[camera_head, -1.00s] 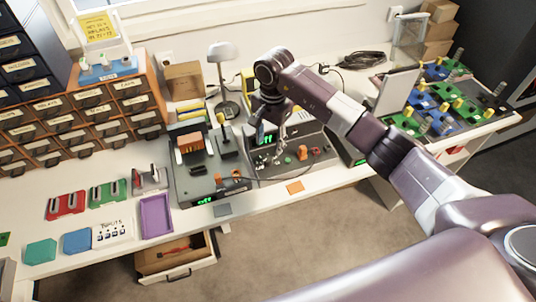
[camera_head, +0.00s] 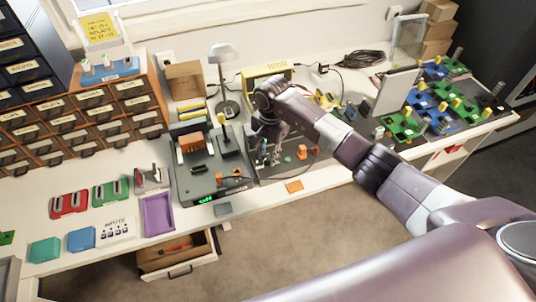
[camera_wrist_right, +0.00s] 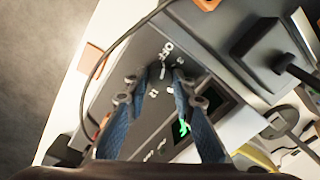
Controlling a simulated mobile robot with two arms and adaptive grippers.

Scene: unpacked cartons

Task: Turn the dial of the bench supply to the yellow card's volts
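The yellow card (camera_head: 99,27) stands on top of the small-drawer cabinet at the upper left; its handwriting is too small to read surely. The bench supply (camera_head: 312,165) is a dark grey box on the bench, partly hidden by my right arm. My right gripper (camera_head: 268,150) is low over its panel. In the right wrist view the gripper (camera_wrist_right: 158,82) has its two blue fingers apart over the panel (camera_wrist_right: 150,45), near an "OFF" marking and small switch-like parts. A green-lit display (camera_wrist_right: 183,128) is partly covered by a finger. I cannot tell the dial clearly. My left gripper is not in view.
A grey device (camera_head: 202,172) with orange parts stands left of the supply. A desk lamp (camera_head: 224,80) and a yellow meter-like box (camera_head: 268,72) stand behind. A purple tray (camera_head: 158,214) is at the front left. Green and blue boards (camera_head: 440,95) fill the right end.

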